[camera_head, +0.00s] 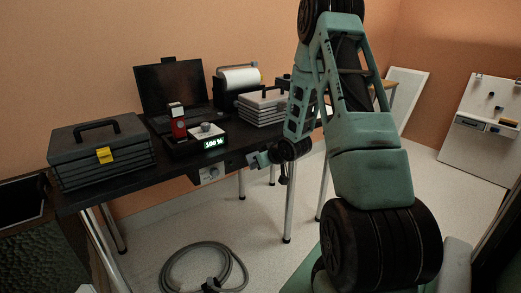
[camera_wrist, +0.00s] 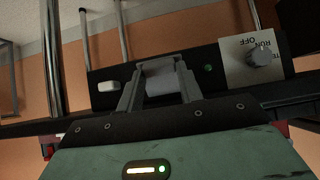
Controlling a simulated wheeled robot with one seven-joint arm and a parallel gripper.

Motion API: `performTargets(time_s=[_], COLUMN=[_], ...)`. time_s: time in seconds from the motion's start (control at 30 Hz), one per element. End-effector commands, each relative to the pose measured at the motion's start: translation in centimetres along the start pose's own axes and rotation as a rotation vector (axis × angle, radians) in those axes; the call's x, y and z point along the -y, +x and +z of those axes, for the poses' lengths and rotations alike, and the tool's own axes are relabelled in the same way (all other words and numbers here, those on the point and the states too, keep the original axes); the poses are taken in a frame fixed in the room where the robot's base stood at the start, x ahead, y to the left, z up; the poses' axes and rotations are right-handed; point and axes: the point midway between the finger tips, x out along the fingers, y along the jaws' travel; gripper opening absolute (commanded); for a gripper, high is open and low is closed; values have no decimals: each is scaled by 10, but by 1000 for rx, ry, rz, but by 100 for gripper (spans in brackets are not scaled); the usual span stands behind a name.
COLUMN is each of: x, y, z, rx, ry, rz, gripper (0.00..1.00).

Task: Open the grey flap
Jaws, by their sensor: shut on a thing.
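In the wrist view, the two fingers of my gripper (camera_wrist: 160,90) are shut on a grey block-like piece, which I take as the grey flap (camera_wrist: 161,79). It sits on the front of a dark panel (camera_wrist: 220,78). How far the flap is tilted cannot be told. In the head view, my gripper (camera_head: 256,160) is at the front edge of the black table, to the right of the light knob plate (camera_head: 208,173). The flap is hidden there by my gripper.
In the wrist view, the panel also bears a knob (camera_wrist: 261,55) marked RUN and OFF, a green light (camera_wrist: 208,68) and a small light grey piece (camera_wrist: 108,86). The black table (camera_head: 115,184) holds a grey case (camera_head: 100,150) and a laptop (camera_head: 172,88). A coiled hose (camera_head: 205,270) lies on the floor.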

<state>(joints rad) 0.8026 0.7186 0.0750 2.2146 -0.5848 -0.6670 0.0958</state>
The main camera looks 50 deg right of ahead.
Motion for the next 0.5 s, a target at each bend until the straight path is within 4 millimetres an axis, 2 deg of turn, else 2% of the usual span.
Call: performTargets(time_s=[0.03, 0.5], x=[0, 0], y=[-9, -22], z=[-9, -25], rx=[38, 371], ry=[1, 2], rz=[-1, -1], gripper=[13, 13])
